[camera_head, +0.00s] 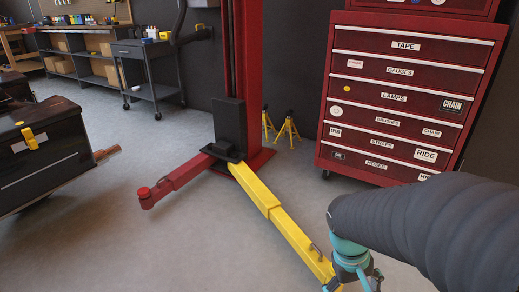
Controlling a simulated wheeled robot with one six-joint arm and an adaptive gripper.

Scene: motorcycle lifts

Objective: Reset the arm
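My arm, in a dark ribbed sleeve, comes in from the right edge and reaches to the lower right of the head view. At its end a teal and grey part of my gripper (354,272) points down and is cut off by the bottom edge. Its fingertips are not clearly visible, so I cannot tell whether it is open or shut. I see nothing held. It overlaps the far end of the yellow lift arm (285,229) in the picture; I cannot tell whether they touch.
A red lift post (247,75) stands in the middle with a red lift arm (180,177). A red drawer cabinet (398,95) stands right, yellow jack stands (288,128) behind. A black case (40,155) is left, a dark cart (148,75) and workbench further back. Grey floor is open at front left.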

